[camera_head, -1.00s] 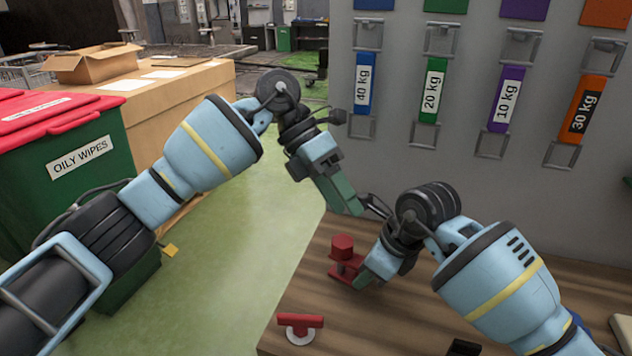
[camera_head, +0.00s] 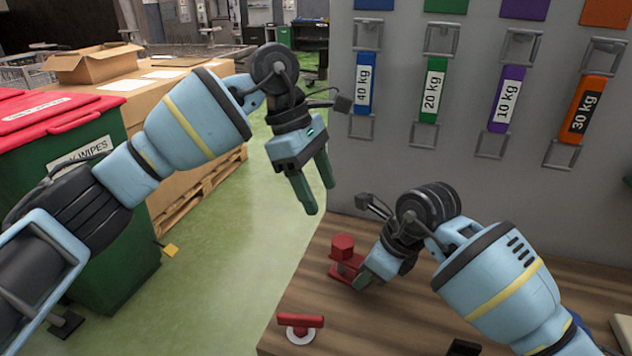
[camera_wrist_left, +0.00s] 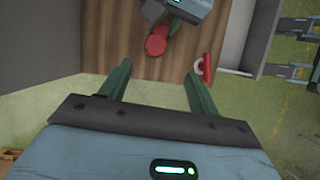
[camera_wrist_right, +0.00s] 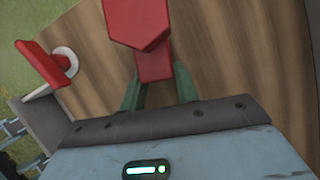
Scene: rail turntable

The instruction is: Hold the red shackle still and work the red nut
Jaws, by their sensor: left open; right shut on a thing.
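The red shackle (camera_head: 347,269) stands on the wooden table near its left edge, with the red six-sided nut (camera_head: 343,244) on top. My right gripper (camera_head: 362,277) is shut on the shackle's lower part. In the right wrist view, the shackle (camera_wrist_right: 156,66) lies between the fingers and the nut (camera_wrist_right: 138,20) is beyond it. My left gripper (camera_head: 320,198) is open and empty, above and left of the nut, over the table's left edge. In the left wrist view, the nut (camera_wrist_left: 156,45) shows ahead of the spread fingers, apart from them.
A red bar with a pale ring (camera_head: 300,322) lies at the table's front left. A grey panel (camera_head: 400,175) with labelled weight tags stands behind the table (camera_head: 330,300). A green bin (camera_head: 100,240) with a red lid and cardboard boxes (camera_head: 170,85) stand left. Open green floor lies between.

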